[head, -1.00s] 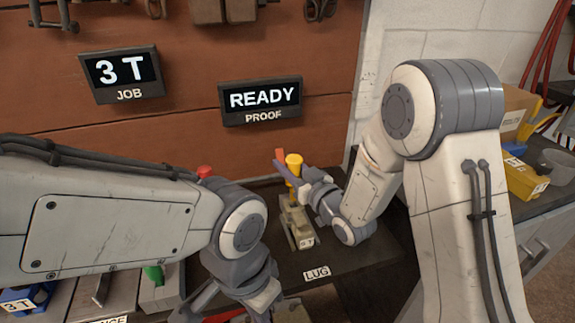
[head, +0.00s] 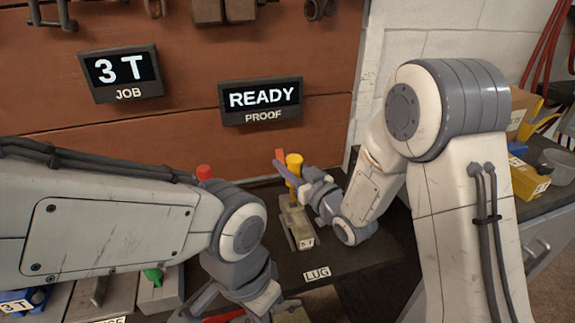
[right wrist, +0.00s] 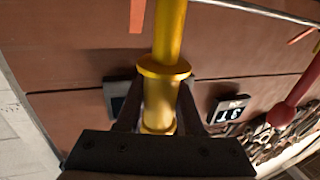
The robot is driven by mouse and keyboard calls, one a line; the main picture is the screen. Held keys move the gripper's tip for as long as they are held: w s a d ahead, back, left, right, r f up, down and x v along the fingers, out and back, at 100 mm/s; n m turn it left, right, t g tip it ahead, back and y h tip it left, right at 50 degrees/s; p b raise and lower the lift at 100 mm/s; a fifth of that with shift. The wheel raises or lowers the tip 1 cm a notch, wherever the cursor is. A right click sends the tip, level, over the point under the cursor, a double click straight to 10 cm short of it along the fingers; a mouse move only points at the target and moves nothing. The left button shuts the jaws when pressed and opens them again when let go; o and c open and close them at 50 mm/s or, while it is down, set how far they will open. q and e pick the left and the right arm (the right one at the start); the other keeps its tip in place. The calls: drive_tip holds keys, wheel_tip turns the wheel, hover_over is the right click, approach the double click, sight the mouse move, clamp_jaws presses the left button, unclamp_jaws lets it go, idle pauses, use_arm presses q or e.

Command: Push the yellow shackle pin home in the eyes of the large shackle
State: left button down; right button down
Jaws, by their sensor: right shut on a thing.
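The yellow pin (head: 294,161) stands roughly upright at the back of the bench. My right gripper (head: 291,176) is shut on it from the right, below its thick top. The right wrist view shows the pin (right wrist: 170,28) with a wide collar (right wrist: 163,67) and its shaft between the two dark fingers. Under it is a pale beige piece (head: 296,226) with a "5 T" tag; I cannot make out the shackle's eyes or how far the pin sits in them. My left gripper is mostly cut off at the bottom edge, under the left wrist, so its jaws cannot be read.
A "LUG" label (head: 317,273) is on the dark bench. Screens read "3 T JOB" (head: 121,72) and "READY PROOF" (head: 261,101). A red knob (head: 204,172) stands behind my left arm. A yellow bin (head: 527,180) is at the right. The dark bench right of the label is clear.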

sight(287, 184)
idle(0.6)
drive_tip(key=shift+f+b, duration=3.2)
drive_tip(key=shift+b, duration=0.2)
drive_tip(key=shift+r, duration=0.15)
drive_tip(key=shift+r+p, duration=2.1)
drive_tip(key=shift+r, duration=0.75)
drive_tip(key=shift+b, duration=0.55)
drive_tip(key=shift+f, duration=0.2)
drive_tip(key=shift+f+b, duration=0.35)
drive_tip(key=shift+b, duration=0.15)
drive_tip(key=shift+f, duration=0.1)
